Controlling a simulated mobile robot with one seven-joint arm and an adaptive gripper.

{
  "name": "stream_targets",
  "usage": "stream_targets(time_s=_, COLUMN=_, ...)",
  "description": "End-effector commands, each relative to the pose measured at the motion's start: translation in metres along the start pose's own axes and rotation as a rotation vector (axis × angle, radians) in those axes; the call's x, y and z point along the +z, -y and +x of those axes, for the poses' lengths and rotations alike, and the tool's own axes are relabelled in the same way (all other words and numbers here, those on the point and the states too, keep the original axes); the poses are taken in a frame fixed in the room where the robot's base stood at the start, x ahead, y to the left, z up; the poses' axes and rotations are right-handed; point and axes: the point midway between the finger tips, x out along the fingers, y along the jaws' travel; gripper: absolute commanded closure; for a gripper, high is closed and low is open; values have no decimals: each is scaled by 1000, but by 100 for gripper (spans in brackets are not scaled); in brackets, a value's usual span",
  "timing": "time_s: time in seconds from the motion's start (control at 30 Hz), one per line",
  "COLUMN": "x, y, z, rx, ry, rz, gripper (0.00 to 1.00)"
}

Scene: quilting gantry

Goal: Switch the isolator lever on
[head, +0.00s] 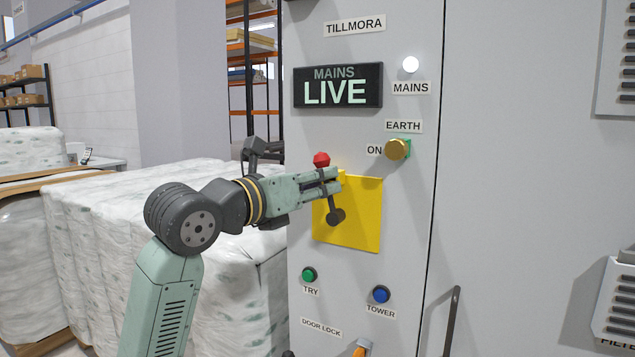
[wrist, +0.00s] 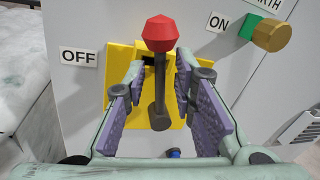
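The isolator lever has a red faceted knob (head: 321,159) and a dark shaft on a yellow plate (head: 362,222). In the wrist view its knob (wrist: 160,33) is at the top and its shaft (wrist: 160,85) runs down to a round pivot. The lever stands nearly upright there. An OFF label (wrist: 79,57) is left of the plate and an ON label (wrist: 217,22) is at upper right. My gripper (head: 332,180) is at the lever. In the wrist view my gripper (wrist: 160,68) is open, one purple-padded finger each side of the shaft, with gaps showing.
A brass EARTH knob (head: 397,149) sits right of the lever. Above, a display (head: 338,86) reads MAINS LIVE beside a white lamp (head: 410,64). Green TRY (head: 309,274) and blue TOWER (head: 381,294) buttons are below. Wrapped bales (head: 110,225) stand at left.

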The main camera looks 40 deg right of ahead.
Motion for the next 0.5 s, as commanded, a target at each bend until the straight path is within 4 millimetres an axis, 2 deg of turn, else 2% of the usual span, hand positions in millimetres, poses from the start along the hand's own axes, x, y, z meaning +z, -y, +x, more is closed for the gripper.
stream_targets(time_s=0.07, x=0, y=0, z=0, rx=0, ry=0, rz=0, gripper=83)
stream_targets(time_s=0.3, x=0, y=0, z=0, rx=0, ry=0, rz=0, gripper=99)
stream_targets(time_s=0.5, x=0, y=0, z=0, rx=0, ry=1, rz=0, gripper=100)
